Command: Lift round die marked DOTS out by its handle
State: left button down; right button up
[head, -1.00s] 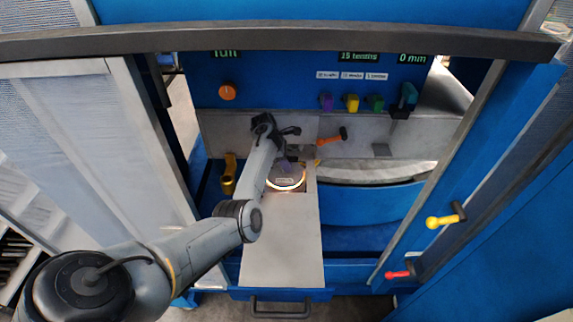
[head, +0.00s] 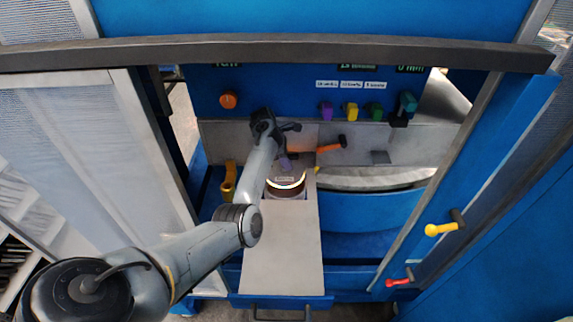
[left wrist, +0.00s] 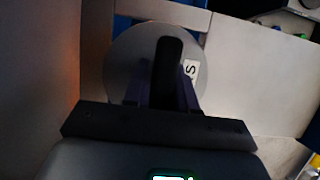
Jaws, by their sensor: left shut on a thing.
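The round die (head: 287,189) is a grey disc with a lit rim and a brownish side wall, at the far end of the pale slide plate in the head view. Its flat top also shows in the left wrist view (left wrist: 122,68), with a dark upright handle (left wrist: 168,62) and a white label (left wrist: 190,72) of which only the end, with an "S", is readable. My left gripper (head: 286,161) is over the die. In the left wrist view its purple fingers (left wrist: 160,92) are on either side of the handle, shut on it. My right gripper is not in view.
A yellow part (head: 229,180) stands to the left. The slide plate (head: 281,248) is bare in front. Blue frame posts and a dark crossbar (head: 280,48) bound the opening.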

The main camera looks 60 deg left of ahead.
pick_arm(q)
jog(key=shift+a+r, duration=0.1)
jog(key=shift+r, duration=2.9)
jog(key=shift+r, duration=0.15)
